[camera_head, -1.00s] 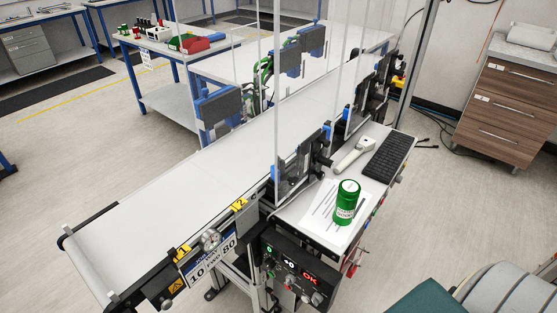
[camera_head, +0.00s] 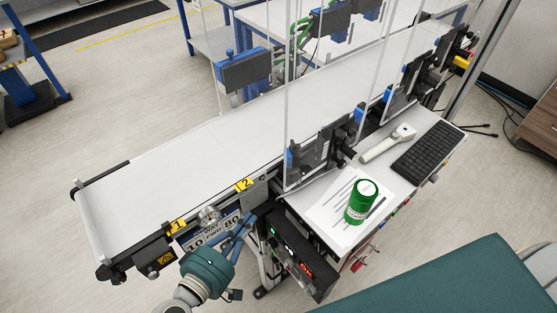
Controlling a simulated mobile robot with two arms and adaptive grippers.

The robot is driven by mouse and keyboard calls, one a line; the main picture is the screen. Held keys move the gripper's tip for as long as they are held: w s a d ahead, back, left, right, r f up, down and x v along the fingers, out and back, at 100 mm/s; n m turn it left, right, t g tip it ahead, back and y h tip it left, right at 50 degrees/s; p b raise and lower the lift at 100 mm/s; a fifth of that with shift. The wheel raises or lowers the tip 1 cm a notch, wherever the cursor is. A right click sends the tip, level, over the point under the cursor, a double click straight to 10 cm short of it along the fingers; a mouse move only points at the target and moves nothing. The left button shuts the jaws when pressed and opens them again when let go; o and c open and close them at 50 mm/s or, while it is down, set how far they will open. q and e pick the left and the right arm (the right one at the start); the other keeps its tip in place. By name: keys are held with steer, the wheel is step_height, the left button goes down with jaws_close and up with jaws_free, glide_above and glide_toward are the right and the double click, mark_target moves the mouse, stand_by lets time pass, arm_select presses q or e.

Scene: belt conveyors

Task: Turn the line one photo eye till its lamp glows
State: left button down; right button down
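The belt conveyor (camera_head: 200,150) runs diagonally from lower left to upper right. On its near side rail are a yellow tag 1 (camera_head: 178,226), a yellow tag 2 (camera_head: 243,184) and a round metal fitting (camera_head: 209,215) between them. I cannot tell which part is the line one photo eye, and I see no clearly glowing lamp on the rail. My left gripper (camera_head: 243,228) is in front of the rail, over the lower part of the 10 FWD 80 display (camera_head: 203,239). Its fingertips are too small to judge their opening. My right gripper is not in view.
A control box (camera_head: 297,262) with red lit text hangs below the side shelf. On the shelf are a green can (camera_head: 361,202), a handheld scanner (camera_head: 388,143) and a keyboard (camera_head: 428,151). Clear upright panels (camera_head: 325,100) stand along the belt. Floor at lower left is free.

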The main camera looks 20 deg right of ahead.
arm_select(q)
step_height(320, 180, up, 11)
steer(key=d+n+t+h, duration=0.1)
steer(key=d+n+h, duration=0.1)
steer(key=p+x, duration=0.3)
steer(key=x, duration=0.6)
steer(key=shift+d+r+p, duration=0.2)
steer(key=shift+r+p, duration=0.1)
steer(key=shift+r, duration=0.1)
steer(key=shift+w, duration=0.1)
steer(key=shift+s+d, duration=0.4)
steer(key=shift+d, duration=0.15)
steer(key=shift+d, duration=0.1)
stand_by(0.4)
